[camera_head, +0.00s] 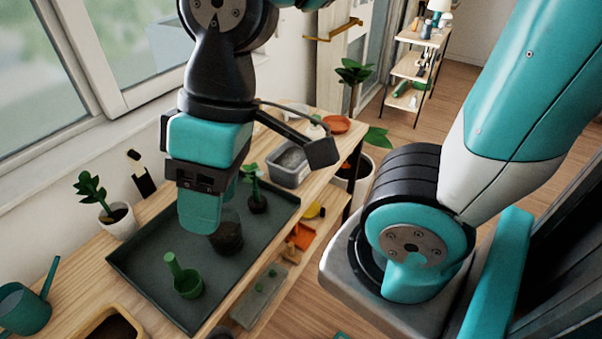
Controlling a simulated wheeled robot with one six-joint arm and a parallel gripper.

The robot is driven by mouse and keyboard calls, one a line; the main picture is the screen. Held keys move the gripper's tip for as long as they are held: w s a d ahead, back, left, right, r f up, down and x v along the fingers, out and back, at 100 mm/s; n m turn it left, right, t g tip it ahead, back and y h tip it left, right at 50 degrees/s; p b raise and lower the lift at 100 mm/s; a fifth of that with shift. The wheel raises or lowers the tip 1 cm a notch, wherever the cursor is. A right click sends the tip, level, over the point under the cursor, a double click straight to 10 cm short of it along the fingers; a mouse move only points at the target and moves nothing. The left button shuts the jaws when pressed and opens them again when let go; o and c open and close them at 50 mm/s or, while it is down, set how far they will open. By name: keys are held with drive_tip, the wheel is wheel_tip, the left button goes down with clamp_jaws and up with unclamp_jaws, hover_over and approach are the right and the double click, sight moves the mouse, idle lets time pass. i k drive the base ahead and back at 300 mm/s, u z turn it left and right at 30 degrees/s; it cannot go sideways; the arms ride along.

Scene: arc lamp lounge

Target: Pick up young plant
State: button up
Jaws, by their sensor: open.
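A young plant (257,201) with green leaves and a dark root ball stands on the dark tray (150,290), towards its far right corner. My gripper (216,208) is open and points down over the tray, left of the young plant in the picture. Its near finger hides part of a dark, soil-coloured pot (229,240) just below it. I cannot tell the depth gap between fingers and pot. Nothing shows between the fingers, though the near finger covers much of that space.
A green scoop (187,283) lies on the tray. A white-potted plant (118,222), a watering can (25,309) and a soil-filled box (112,325) stand left and front. A grey bin (288,175) is behind the tray. A lower shelf (322,208) holds small items.

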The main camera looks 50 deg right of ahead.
sight(257, 202)
drive_tip(key=z, duration=0.15)
drive_tip(key=k, duration=0.55)
drive_tip(key=u, duration=0.9)
drive_tip(key=i, duration=0.85)
drive_tip(key=z, duration=0.6)
